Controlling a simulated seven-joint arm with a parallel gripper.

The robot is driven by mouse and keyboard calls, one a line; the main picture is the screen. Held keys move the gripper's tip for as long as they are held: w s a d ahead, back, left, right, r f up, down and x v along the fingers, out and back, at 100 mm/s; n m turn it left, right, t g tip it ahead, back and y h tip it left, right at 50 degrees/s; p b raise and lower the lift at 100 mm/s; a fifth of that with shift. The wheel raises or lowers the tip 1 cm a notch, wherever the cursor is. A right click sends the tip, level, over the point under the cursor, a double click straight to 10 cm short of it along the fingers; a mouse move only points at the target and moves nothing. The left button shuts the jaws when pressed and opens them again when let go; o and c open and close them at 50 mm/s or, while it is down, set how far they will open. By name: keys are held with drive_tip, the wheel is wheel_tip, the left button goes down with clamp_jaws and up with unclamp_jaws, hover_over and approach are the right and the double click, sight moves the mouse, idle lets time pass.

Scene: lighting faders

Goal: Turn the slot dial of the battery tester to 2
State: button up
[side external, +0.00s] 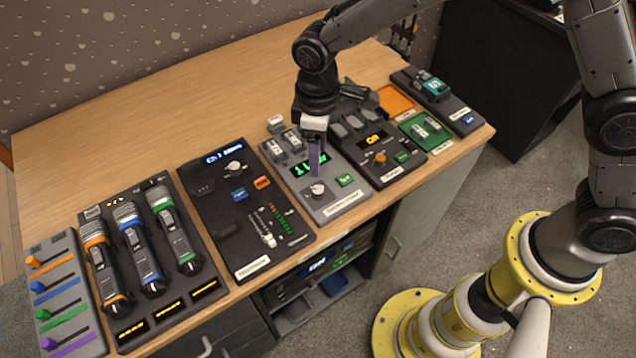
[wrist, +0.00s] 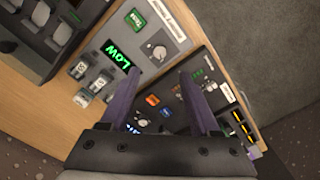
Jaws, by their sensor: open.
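The battery tester is a grey panel (side external: 335,203) in the middle of the row on the bench. Its round pale slot dial (side external: 317,188) is near the front, and it also shows in the wrist view (wrist: 158,51). The dial's exact setting is too small to read. The green display (wrist: 117,53) reads LOW in the wrist view; in the side view it starts with 1 and is partly covered. My gripper (side external: 316,172) is above the panel, just behind the dial. Its purple fingers (wrist: 160,75) are open and empty, with the dial beyond their tips.
A green button (side external: 345,180) is right of the dial, and small cells (side external: 284,138) sit at the tester's back. A dark panel with a slider (side external: 240,205) lies left, and a charger-like panel with an orange knob (side external: 380,157) lies right. The wooden bench (side external: 190,115) is clear behind.

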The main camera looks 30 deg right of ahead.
sight(318, 189)
wheel_tip(318, 189, down, 11)
drive_tip(key=shift+r, duration=0.1)
idle(0.3)
clamp_jaws()
